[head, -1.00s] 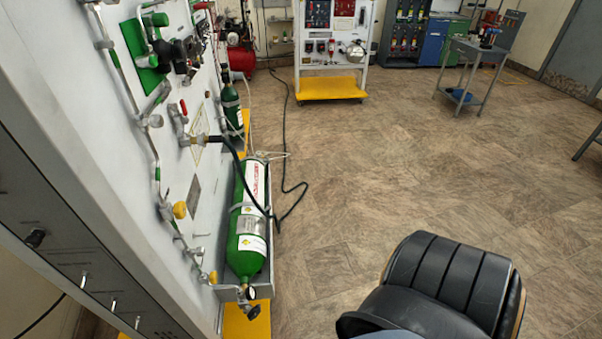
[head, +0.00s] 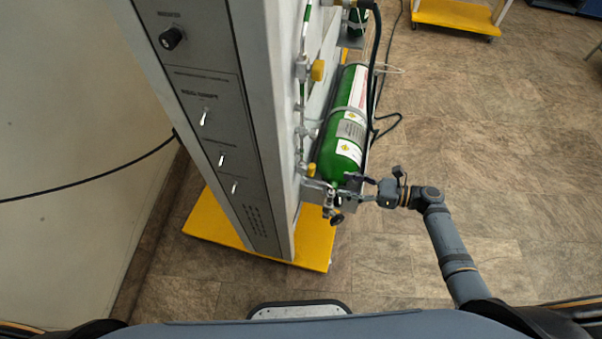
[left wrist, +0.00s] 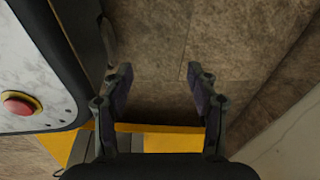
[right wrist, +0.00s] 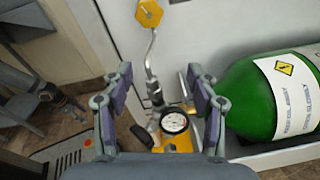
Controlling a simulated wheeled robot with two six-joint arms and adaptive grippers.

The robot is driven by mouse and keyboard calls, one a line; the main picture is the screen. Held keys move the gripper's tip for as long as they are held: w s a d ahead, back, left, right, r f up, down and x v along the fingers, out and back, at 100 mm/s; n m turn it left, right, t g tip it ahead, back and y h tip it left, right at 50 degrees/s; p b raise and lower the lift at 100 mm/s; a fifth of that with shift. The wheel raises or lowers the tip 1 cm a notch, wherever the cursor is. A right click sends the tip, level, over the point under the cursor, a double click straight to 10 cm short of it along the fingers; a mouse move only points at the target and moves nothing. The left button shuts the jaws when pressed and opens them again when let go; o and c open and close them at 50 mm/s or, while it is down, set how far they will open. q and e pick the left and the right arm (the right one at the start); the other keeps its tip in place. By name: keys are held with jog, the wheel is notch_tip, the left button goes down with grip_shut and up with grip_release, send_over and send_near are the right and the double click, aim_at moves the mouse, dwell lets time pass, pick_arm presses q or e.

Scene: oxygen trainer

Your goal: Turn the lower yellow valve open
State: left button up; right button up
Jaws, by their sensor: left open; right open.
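The lower yellow valve (head: 311,170) sits on the side of the panel, beside the foot of the green cylinder. What looks like the same yellow knob (right wrist: 149,12) shows at the top of the right wrist view, above a bent metal pipe. My right gripper (head: 362,189) is open, right of the valve and close to the cylinder's near end. In the right wrist view its fingers (right wrist: 160,75) are apart with the pipe and gauge beyond them, and the knob lies past the fingertips. My left gripper (left wrist: 159,72) is open and empty above the floor; it is out of the head view.
A second yellow valve (head: 318,70) is higher on the panel. The green cylinder (head: 350,120) lies in a bracket, with a round gauge (right wrist: 174,122) near its end. The yellow base (head: 210,215) juts out below the panel. Open floor (head: 490,170) lies to the right.

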aim_at(312, 169)
jog(key=shift+y, duration=0.9)
jog(key=w+a+r, duration=0.1)
jog(key=a, duration=0.2)
jog(key=w+a+r, duration=0.1)
jog(key=a, duration=0.3)
jog(key=w+a+r, duration=0.1)
jog(key=a+r, duration=0.1)
jog(key=a, duration=0.2)
jog(key=shift+w, duration=0.25)
pick_arm(q)
jog(key=shift+s+d+f, duration=0.2)
jog(key=shift+d+f, duration=0.15)
jog(key=shift+d, duration=0.05)
